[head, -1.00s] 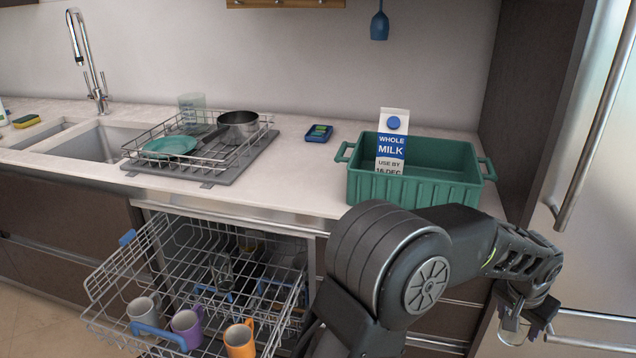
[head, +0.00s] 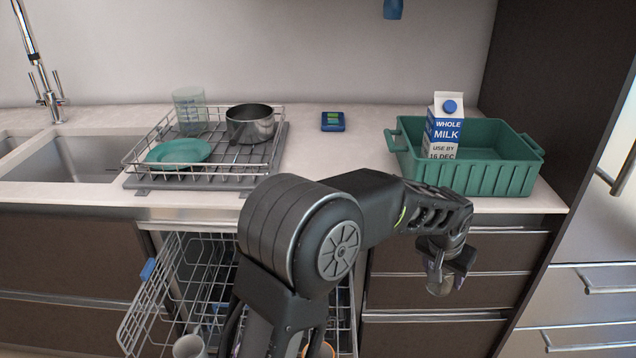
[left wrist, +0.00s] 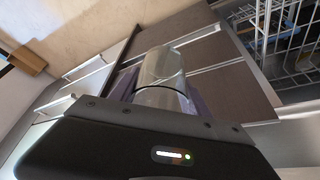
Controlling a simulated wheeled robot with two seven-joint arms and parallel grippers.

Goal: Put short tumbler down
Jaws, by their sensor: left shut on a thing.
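The short tumbler (head: 440,284) is a small clear glass. My left gripper (head: 444,268) is shut on it and holds it in front of the drawers, below the counter's front edge. In the left wrist view the tumbler (left wrist: 162,72) shows between the two purplish fingers of the gripper (left wrist: 158,92); the gripper body hides its lower part in the picture. My right gripper is in neither view.
A green crate (head: 500,180) with a milk carton (head: 444,128) stands on the counter (head: 340,165). A dish rack (head: 270,165) holds a pan, plate and clear container. A blue item (head: 332,121) lies between. The dishwasher rack (head: 150,300) is pulled out below.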

